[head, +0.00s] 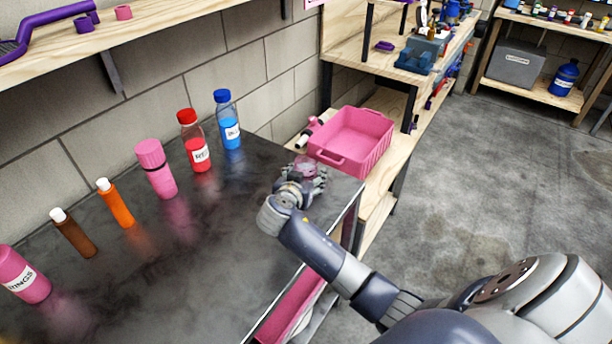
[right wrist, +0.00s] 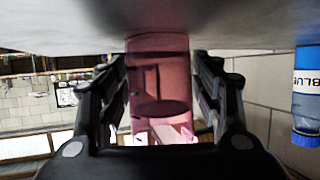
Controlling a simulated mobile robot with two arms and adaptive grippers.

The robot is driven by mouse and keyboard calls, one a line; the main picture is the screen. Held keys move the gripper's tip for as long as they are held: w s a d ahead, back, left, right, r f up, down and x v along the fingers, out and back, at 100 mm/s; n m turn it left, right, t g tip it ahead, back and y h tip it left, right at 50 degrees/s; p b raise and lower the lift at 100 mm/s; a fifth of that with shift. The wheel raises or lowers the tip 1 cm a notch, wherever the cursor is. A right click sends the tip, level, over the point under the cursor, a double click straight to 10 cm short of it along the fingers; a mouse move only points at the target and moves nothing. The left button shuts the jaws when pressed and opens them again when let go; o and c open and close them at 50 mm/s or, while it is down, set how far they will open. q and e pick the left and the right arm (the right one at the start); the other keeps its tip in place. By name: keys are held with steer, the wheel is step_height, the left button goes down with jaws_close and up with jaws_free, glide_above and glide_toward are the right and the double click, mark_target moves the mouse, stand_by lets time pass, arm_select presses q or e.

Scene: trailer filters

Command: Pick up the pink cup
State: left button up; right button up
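The pink cup (right wrist: 160,75) is translucent and fills the space between my right gripper's fingers in the right wrist view, which is upside down. Its base is at the dark tabletop. In the head view, the cup (head: 306,165) is at the table's far right corner, partly hidden by my right gripper (head: 308,175). The fingers stand wide on both sides of the cup, close to its walls; I cannot tell for certain whether they touch it. My left gripper is not in view.
A pink crate (head: 352,140) stands just beyond the cup on a wooden shelf. A blue bottle (head: 228,120), a red bottle (head: 194,142) and a pink bottle (head: 156,168) line the wall side of the dark table (head: 190,265). The table's middle is clear.

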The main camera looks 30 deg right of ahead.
steer(key=c, duration=0.7)
steer(key=shift+o, duration=0.2)
steer(key=shift+r, duration=0.15)
